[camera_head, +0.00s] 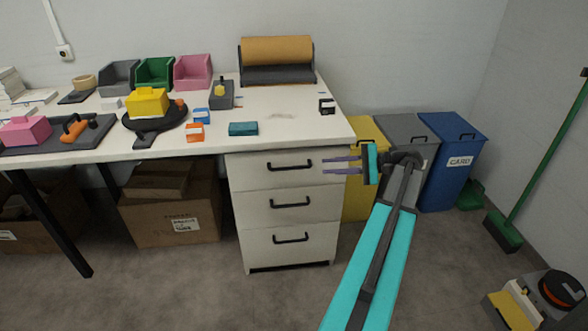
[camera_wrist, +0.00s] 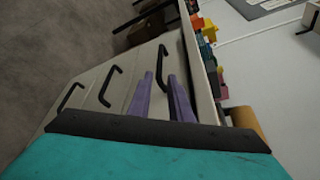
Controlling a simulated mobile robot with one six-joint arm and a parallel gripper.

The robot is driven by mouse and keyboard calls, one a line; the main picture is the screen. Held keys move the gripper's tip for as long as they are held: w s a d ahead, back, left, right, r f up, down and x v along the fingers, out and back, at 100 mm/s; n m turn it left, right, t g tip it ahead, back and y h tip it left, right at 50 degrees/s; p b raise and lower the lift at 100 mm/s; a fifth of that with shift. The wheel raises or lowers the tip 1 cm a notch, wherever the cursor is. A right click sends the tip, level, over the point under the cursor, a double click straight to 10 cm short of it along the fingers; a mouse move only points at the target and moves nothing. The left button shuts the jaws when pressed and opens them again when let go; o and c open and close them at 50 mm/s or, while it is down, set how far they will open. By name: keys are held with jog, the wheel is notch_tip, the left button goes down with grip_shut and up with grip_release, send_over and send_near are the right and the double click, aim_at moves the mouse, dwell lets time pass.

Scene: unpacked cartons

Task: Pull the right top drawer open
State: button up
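The top drawer (camera_head: 250,172) of the white drawer unit under the desk's right end is shut, its front about level with the two drawers below. Its black bar handle (camera_head: 290,165) also shows in the wrist view (camera_wrist: 162,60), just beyond the fingertips. My gripper (camera_head: 323,166) is at the right of the handle in the head view, its two purple fingers pointing left with a gap between them. It is open and empty. In the wrist view my gripper (camera_wrist: 160,77) has its fingertips apart from each other near the handle. I cannot tell the exact distance to it.
The middle drawer (camera_head: 250,205) and bottom drawer (camera_head: 255,248) have similar black handles. The white desktop (camera_head: 290,100) above holds a teal box (camera_head: 243,128) near its front edge. Yellow, grey and blue bins (camera_head: 452,165) stand right of the unit. The floor in front is clear.

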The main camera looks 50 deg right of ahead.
aim_at(299, 168)
jog(key=b+x, duration=0.2)
jog(key=x, duration=1.1)
jog(key=shift+a+f, duration=0.1)
jog(key=shift+f, duration=0.05)
grip_shut()
